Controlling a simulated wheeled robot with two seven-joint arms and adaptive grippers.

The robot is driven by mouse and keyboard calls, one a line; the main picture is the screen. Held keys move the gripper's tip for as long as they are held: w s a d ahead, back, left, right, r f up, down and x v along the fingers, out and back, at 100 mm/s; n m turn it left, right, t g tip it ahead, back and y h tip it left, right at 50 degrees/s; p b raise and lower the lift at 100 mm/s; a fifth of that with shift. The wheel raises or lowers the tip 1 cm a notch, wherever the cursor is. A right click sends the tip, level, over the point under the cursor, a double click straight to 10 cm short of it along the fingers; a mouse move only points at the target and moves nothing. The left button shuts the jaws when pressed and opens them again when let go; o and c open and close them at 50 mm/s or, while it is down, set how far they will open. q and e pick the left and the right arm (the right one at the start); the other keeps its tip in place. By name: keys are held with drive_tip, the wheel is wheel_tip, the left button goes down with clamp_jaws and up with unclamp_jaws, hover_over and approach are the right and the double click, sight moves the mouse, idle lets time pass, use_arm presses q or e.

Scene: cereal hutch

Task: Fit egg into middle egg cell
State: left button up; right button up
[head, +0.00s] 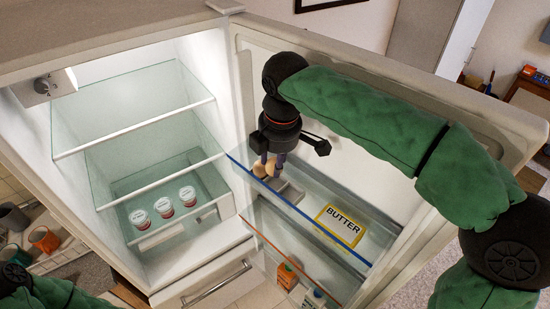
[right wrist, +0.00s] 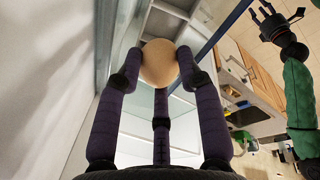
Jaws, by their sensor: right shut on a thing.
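My right gripper (head: 267,167) hangs over the upper door shelf (head: 303,204) of the open fridge. In the right wrist view its purple fingers (right wrist: 160,75) are shut on a tan egg (right wrist: 160,62). The egg also shows between the fingertips in the head view (head: 261,169). A grey egg holder (head: 289,192) sits on that shelf, just below and beside the fingertips. My gripper partly hides it, so its middle cell cannot be made out. My left gripper (right wrist: 268,18) shows at the upper right of the right wrist view, empty with its fingers apart.
A yellow butter pack (head: 340,224) lies on the same shelf to the right. The blue-edged shelf front (head: 295,202) borders the holder. Cartons (head: 287,275) stand on the lower door shelf. Several white cups (head: 164,207) stand on a glass shelf inside the fridge.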

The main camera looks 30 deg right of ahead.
drive_tip(key=shift+d+f+b, duration=0.1)
drive_tip(key=shift+f+b, duration=1.25)
drive_tip(key=shift+f, duration=0.6)
drive_tip(key=shift+f, duration=0.35)
idle(0.9)
drive_tip(key=o, duration=0.9)
wheel_tip(320, 180, up, 12)
drive_tip(key=s, duration=0.2)
drive_tip(key=shift+f, duration=0.1)
idle(0.9)
